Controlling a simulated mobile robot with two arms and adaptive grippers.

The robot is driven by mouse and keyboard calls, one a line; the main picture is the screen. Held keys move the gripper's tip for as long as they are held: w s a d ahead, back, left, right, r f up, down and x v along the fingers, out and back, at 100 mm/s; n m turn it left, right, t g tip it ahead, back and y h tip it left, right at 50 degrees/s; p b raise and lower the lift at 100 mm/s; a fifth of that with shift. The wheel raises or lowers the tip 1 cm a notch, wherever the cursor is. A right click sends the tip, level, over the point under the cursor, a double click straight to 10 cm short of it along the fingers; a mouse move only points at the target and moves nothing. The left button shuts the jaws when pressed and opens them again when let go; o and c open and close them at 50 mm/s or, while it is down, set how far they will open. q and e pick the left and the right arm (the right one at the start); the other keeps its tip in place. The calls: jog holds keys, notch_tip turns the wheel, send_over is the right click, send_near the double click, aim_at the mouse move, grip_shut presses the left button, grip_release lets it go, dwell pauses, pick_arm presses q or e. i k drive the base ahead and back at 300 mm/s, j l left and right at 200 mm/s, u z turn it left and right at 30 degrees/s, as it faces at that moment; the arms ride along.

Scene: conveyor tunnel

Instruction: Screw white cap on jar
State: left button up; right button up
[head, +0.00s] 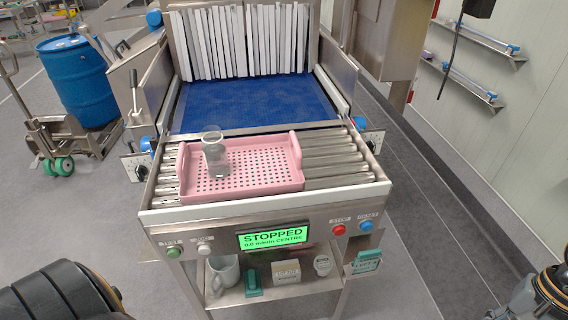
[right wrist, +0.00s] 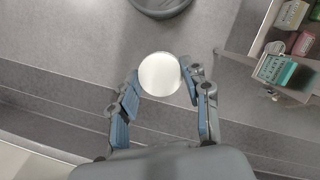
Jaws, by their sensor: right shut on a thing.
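A clear, see-through jar (head: 214,151) stands upright in the left part of the pink perforated tray (head: 284,176) in the head view. Its rim looks open, with no white cap on it. In the right wrist view my right gripper (right wrist: 160,78) is shut on the round white cap (right wrist: 159,72), which sits between the two fingertips with its flat face toward the camera. The gripper is over the grey floor, away from the jar. My left gripper is not in view; only dark arm parts show at the head view's lower left.
The tray rests on steel rollers (head: 335,168) before the blue belt (head: 255,103) and white strip curtain (head: 240,42). Side walls flank the belt. A shelf below holds a mug (head: 223,272) and several small items. A blue drum (head: 77,82) stands left.

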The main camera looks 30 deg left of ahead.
aim_at(213, 144)
jog(key=i+l, duration=0.1)
jog(key=l, duration=0.25)
jog(key=i+l, duration=0.1)
jog(key=l, duration=0.25)
jog(key=u, duration=1.5)
